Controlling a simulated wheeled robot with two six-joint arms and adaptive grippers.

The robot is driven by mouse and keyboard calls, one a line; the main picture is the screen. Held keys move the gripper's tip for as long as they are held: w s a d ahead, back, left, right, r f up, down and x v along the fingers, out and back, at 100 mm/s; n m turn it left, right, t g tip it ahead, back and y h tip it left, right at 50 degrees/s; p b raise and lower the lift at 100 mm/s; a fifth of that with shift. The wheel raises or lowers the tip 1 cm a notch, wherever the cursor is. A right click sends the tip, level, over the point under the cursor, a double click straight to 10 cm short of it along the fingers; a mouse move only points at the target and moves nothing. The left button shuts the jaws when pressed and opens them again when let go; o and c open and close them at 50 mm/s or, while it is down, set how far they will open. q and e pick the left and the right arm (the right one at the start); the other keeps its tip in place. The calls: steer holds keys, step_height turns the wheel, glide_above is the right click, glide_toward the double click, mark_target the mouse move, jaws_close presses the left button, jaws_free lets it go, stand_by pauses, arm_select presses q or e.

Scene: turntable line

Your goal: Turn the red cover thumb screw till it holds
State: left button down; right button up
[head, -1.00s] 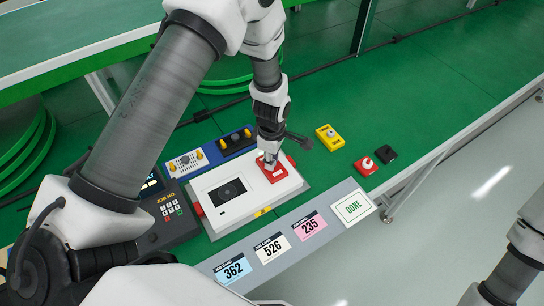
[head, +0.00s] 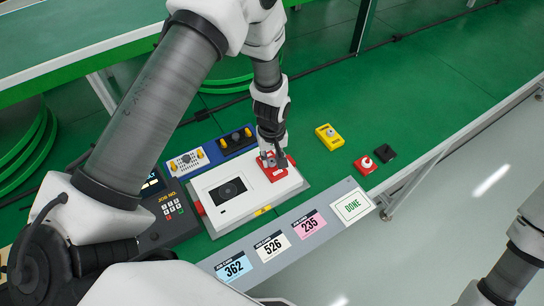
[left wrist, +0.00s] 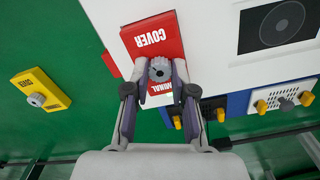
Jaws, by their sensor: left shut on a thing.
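The red cover (head: 276,174) lies on the right end of the white turntable unit (head: 222,203). In the left wrist view the red cover (left wrist: 152,36) shows the word COVER. Its grey knurled thumb screw (left wrist: 159,69) sits between my left fingertips. My left gripper (head: 270,161) points down over the cover from above and is shut on the screw; it also shows in the left wrist view (left wrist: 160,76). The fingers partly hide the lower part of the red label. Whether the screw is tight cannot be seen. My right gripper is out of view.
A yellow cover block (head: 328,137), a red block (head: 365,165) and a black block (head: 386,154) lie on the green bench to the right. Blue modules (head: 236,141) stand behind the unit. Job cards and a DONE pad (head: 352,206) line the front.

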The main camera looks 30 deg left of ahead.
arm_select(q)
steer(key=m, duration=0.5)
steer(key=shift+w+r+m, duration=0.15)
steer(key=shift+m, duration=0.15)
steer(key=m, duration=1)
steer(key=shift+w+m, duration=0.1)
steer(key=shift+m, duration=0.3)
steer(key=m, duration=0.5)
steer(key=shift+m, duration=0.4)
